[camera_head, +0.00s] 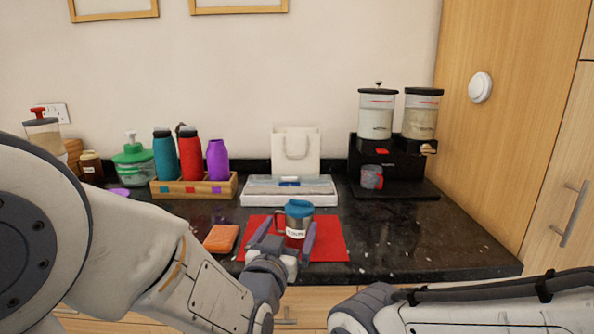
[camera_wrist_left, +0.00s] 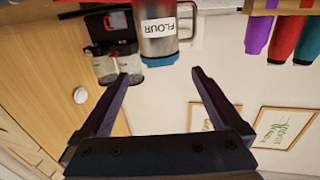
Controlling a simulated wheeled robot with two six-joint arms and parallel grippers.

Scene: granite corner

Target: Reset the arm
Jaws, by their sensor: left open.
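My left gripper (camera_head: 286,236) is open and empty, in front of a steel mug (camera_head: 297,224) with a blue lid that stands upright on a red mat (camera_head: 332,241). In the left wrist view, which is upside down, the open fingers (camera_wrist_left: 160,78) point toward the mug (camera_wrist_left: 158,30), labelled FLOUR, with a visible gap to it. My left arm comes in from the left and hides part of the counter. Part of my right arm shows at the lower right, but its gripper is out of view.
An orange sponge-like block (camera_head: 221,238) lies left of the mat. Behind are a wooden bottle rack (camera_head: 194,189), a white tray (camera_head: 289,197), a paper bag (camera_head: 296,152) and a black dispenser (camera_head: 393,188) with a cup.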

